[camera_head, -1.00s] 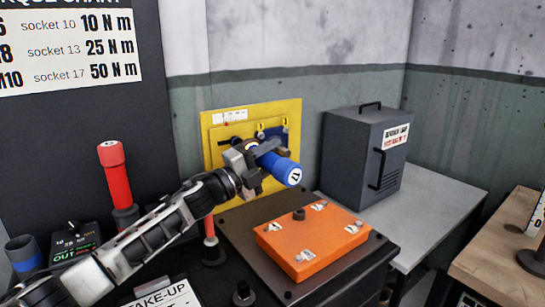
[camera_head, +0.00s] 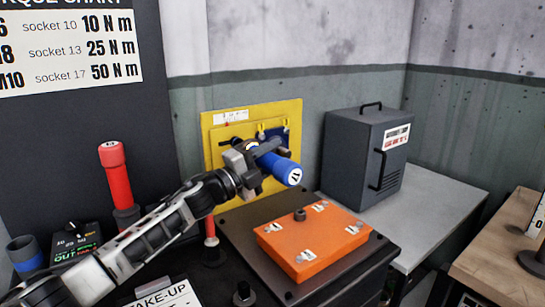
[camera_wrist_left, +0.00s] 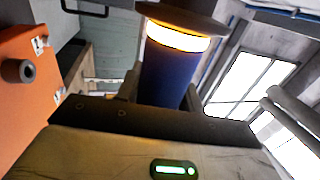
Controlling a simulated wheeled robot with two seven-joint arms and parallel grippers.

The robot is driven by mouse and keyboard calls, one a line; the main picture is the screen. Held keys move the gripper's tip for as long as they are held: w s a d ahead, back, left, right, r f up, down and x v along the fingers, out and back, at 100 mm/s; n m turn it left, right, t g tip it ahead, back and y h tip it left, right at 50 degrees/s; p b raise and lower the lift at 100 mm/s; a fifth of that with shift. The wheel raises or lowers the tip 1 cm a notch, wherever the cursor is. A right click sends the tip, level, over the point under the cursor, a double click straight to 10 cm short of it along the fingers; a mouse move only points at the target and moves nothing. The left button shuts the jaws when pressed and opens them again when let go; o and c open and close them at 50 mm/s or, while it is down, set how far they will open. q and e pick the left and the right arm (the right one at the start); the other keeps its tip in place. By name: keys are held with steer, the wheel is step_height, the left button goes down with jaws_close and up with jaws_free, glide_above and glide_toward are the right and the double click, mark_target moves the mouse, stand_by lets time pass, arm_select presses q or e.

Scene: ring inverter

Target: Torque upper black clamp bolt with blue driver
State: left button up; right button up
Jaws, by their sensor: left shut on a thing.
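My left gripper (camera_head: 250,167) is shut on the blue driver (camera_head: 279,169). The driver lies roughly level in front of the yellow panel (camera_head: 293,112), with its marked end facing out to the right. In the left wrist view the driver (camera_wrist_left: 166,78) stands between the fingers, with a lit pale-yellow ring below a wide brown collar. The black clamp bolts cannot be made out; the gripper and driver cover much of the panel's middle. I cannot tell whether the driver's tip touches a bolt. My right gripper is not in view.
A red driver (camera_head: 113,170) stands upright at left, near a small display box (camera_head: 76,240). An orange cover (camera_head: 312,241) lies on the dark bench top below the blue driver. A grey cabinet (camera_head: 364,155) stands behind on a light table with free room at right.

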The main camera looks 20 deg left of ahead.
mark_target(285, 162)
arm_select(q)
steer(key=shift+a+r, duration=0.2)
steer(key=shift+r, duration=0.1)
steer(key=shift+s+d+p, duration=0.45)
steer(key=shift+s+d, duration=0.1)
steer(key=shift+d, duration=0.15)
steer(key=shift+s+d+f+p, duration=0.1)
steer(key=shift+s+d+p, duration=0.15)
steer(key=shift+s+d, duration=0.35)
steer(key=shift+s+d+p, duration=0.25)
steer(key=shift+s+d, duration=0.1)
steer(key=shift+d, duration=0.35)
steer(key=shift+f, duration=0.1)
